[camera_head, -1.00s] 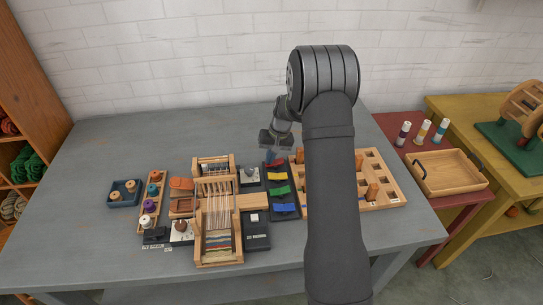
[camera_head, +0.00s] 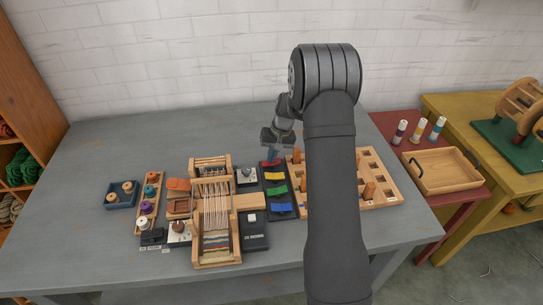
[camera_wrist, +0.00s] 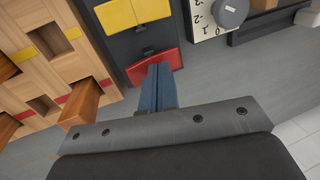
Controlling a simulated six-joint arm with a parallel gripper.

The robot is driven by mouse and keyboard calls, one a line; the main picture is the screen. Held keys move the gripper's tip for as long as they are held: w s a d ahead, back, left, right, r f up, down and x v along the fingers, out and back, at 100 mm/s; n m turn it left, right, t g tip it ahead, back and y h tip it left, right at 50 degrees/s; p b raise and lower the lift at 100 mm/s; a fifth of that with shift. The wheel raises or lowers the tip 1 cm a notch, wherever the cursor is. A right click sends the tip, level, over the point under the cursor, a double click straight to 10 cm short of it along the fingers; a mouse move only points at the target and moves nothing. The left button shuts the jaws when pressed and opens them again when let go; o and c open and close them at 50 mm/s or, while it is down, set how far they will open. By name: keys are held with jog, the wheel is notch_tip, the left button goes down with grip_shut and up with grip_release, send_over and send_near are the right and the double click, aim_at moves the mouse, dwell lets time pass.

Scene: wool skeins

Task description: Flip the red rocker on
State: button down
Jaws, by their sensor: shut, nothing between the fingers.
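The red rocker (camera_head: 270,163) is at the far end of a dark panel (camera_head: 281,217), in line with yellow, green and blue rockers. In the wrist view the red rocker (camera_wrist: 154,66) lies just beyond my fingertips, below the yellow rocker (camera_wrist: 133,10). My gripper (camera_wrist: 158,70) is shut and empty. Its blue fingers overlap the middle of the red rocker in that view; I cannot tell whether they touch it. In the head view my gripper (camera_head: 275,154) hangs right over the red rocker and partly hides it.
A white dial plate (camera_head: 247,177) with a grey knob stands left of the panel. A wooden peg board (camera_head: 386,192) with upright pegs is close on the right. A small loom (camera_head: 216,250) stands to the left. The table behind the panel is clear.

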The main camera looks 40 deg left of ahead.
notch_tip(320, 180, up, 14)
dwell(0.4)
jog(key=shift+f, duration=0.15)
send_over(278, 160)
jog(key=s+a, duration=0.1)
jog(key=s, duration=0.1)
jog(key=x, duration=0.3)
jog(key=w+d+x, duration=0.1)
jog(key=x, duration=0.5)
jog(key=shift+w+d+f, duration=0.15)
jog(key=shift+w+f, duration=0.2)
jog(key=shift+w, duration=0.05)
jog(key=shift+w+d+r+g+y, duration=0.15)
jog(key=shift+w+r+g+y, duration=0.1)
jog(key=shift+w+g+y, duration=0.05)
jog(key=v, duration=0.6)
jog(key=shift+r, duration=0.2)
jog(key=shift+s, duration=0.1)
